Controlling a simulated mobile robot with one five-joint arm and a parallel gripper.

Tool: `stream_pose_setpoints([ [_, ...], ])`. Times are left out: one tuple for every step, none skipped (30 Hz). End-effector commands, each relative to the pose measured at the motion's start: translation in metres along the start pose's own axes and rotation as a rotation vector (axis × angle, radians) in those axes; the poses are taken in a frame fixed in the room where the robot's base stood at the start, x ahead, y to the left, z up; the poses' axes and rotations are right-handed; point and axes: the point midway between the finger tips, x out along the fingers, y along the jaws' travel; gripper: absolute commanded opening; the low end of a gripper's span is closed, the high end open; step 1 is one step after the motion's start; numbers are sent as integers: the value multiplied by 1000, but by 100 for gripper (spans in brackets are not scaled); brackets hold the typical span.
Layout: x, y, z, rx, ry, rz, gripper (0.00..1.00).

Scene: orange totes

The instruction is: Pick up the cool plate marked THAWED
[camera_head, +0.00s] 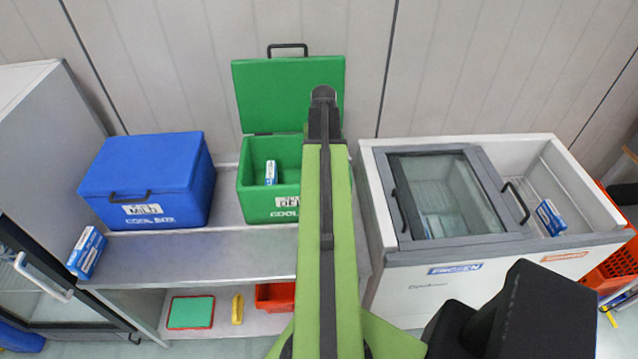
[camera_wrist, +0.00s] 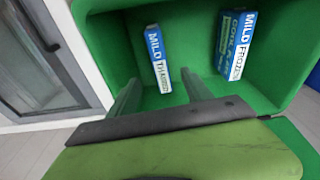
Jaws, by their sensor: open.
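In the wrist view, the cool plate marked THAWED (camera_wrist: 158,58) is a slim blue and white pack inside the open green cool box (camera_wrist: 190,20). It stands near the box wall, slightly tilted in the picture, with its label facing me. My gripper (camera_wrist: 160,88) is open and empty; its two fingers point into the box, on either side of the line to this plate and apart from it. A second plate, marked FROZEN (camera_wrist: 235,45), stands to the right. In the head view, my arm covers the right part of the green box (camera_head: 252,148); one plate (camera_head: 271,173) shows there.
A closed blue cool box (camera_head: 150,180) stands left on the grey bench (camera_head: 190,252). Another blue-white pack (camera_head: 87,252) lies at the bench's left end. Right is a glass-lidded freezer (camera_head: 450,262) with a pack (camera_head: 549,217) inside. The green lid (camera_head: 270,95) stands upright behind its box.

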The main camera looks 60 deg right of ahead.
Motion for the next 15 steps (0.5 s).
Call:
stream_pose_setpoints([
  [0,2,0,3,0,0,58],
  [0,3,0,5,0,1,58],
  [3,5,1,8,0,1,58],
  [6,7,1,10,0,1,58],
  [10,8,1,12,0,2,58],
  [17,10,1,14,0,2,58],
  [22,11,1,16,0,2,58],
  [28,12,1,17,0,3,58],
  [37,14,1,19,0,3,58],
  [44,14,1,20,0,3,58],
  [51,15,1,20,0,3,58],
  [60,16,1,21,0,3,58],
  [67,17,1,22,0,3,58],
  [73,17,1,23,0,3,58],
  [82,18,1,24,0,3,58],
])
